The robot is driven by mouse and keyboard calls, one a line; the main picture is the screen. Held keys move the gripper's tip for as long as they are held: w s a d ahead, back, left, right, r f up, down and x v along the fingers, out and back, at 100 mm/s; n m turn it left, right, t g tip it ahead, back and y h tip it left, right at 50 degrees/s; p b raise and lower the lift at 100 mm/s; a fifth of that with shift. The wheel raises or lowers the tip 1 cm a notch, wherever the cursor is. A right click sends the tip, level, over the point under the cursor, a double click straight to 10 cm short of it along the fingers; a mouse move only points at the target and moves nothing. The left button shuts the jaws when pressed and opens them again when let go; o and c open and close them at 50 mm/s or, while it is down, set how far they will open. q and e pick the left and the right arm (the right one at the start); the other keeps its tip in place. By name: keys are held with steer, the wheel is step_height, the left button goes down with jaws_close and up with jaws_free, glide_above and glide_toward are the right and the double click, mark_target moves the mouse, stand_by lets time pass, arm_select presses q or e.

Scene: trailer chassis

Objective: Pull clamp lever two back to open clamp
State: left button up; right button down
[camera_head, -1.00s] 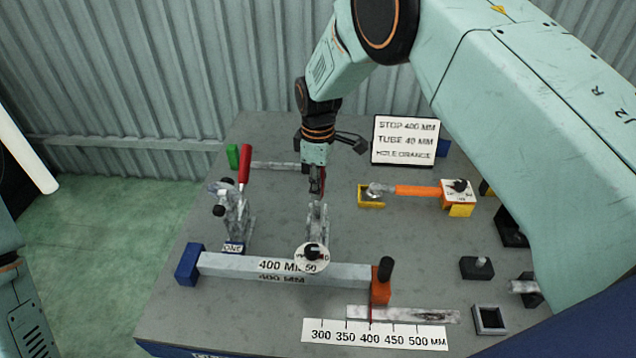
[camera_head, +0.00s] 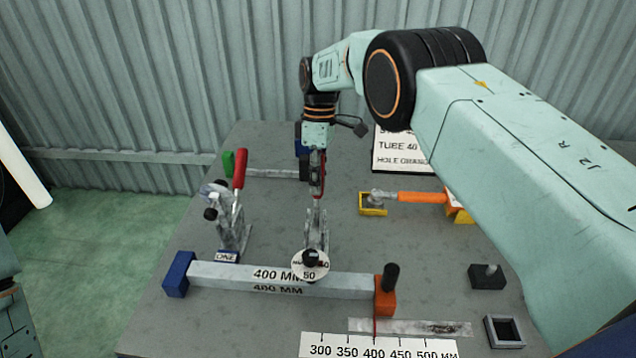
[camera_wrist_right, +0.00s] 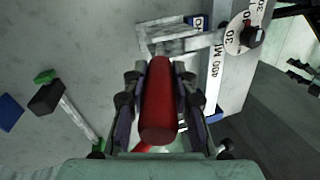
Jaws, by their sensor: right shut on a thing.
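Clamp two (camera_head: 316,232) is a grey metal toggle clamp behind the middle of the 400 MM bar (camera_head: 225,273). Its dark-tipped arm reaches forward over the bar, by a white round tag (camera_head: 311,267). My right gripper (camera_head: 317,180) is above the clamp, shut on its red lever handle (camera_wrist_right: 160,100). The lever stands about upright in the head view; the gripper hides most of it. In the wrist view the handle lies lengthwise between the fingers (camera_wrist_right: 158,96). My left gripper is not in view.
Clamp ONE (camera_head: 232,220), with a raised red handle, stands to the left. A sign (camera_head: 398,157) is partly behind my right arm. An orange-handled tool (camera_head: 420,197) lies right on yellow supports. A ruler strip (camera_head: 378,346) lies in front. Bare tabletop lies left of clamp ONE.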

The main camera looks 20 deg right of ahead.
steer(key=shift+a, duration=0.1)
steer(key=c, duration=1.1)
jaws_free()
steer(key=shift+s+r, duration=0.1)
steer(key=shift+o, duration=0.2)
steer(key=shift+v, duration=3.75)
